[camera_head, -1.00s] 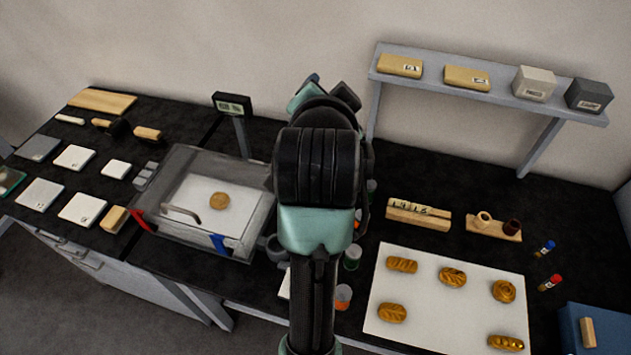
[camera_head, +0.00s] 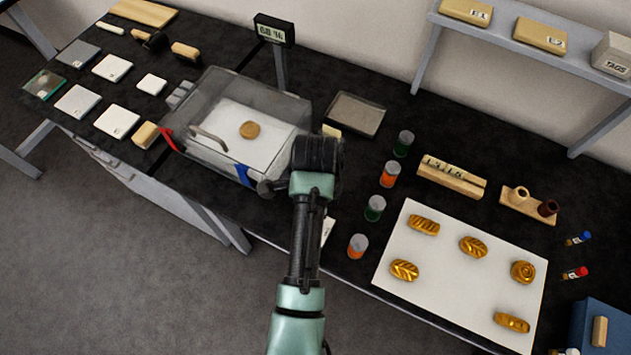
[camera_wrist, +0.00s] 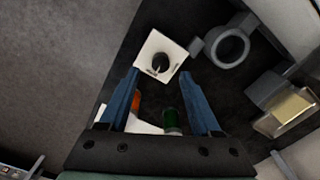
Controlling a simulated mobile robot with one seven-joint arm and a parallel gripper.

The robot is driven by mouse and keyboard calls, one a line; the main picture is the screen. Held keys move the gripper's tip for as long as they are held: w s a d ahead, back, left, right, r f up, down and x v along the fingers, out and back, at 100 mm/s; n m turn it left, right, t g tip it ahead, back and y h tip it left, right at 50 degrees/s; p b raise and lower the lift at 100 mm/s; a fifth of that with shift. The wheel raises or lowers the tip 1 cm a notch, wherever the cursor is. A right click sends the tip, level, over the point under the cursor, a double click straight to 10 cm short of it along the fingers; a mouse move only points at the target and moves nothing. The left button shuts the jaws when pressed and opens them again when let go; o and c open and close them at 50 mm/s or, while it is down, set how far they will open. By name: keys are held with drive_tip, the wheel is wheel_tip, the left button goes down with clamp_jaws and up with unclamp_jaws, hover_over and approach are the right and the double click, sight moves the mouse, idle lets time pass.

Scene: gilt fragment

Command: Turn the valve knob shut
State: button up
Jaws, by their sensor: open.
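The valve knob (camera_wrist: 160,62) is a dark round knob with a pointer, on a white square plate (camera_wrist: 148,47) with small dark markings, in the wrist view. My gripper (camera_wrist: 159,73) is open, its two blue fingers spread with nothing held between them. In the picture the knob lies between and just beyond the fingertips; I see no contact, and the gap in depth is hard to judge. In the head view my arm hides the fingers and the knob.
A clear chamber (camera_head: 268,94) holding a round gilt piece (camera_head: 250,130) stands left of my arm. A grey ring (camera_wrist: 228,47) lies right of the knob in the wrist view. Several jars (camera_head: 375,208) and a white mat (camera_head: 440,262) with gilt pieces stand to the right.

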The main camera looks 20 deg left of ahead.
drive_tip(key=shift+f, duration=2.4)
clamp_jaws()
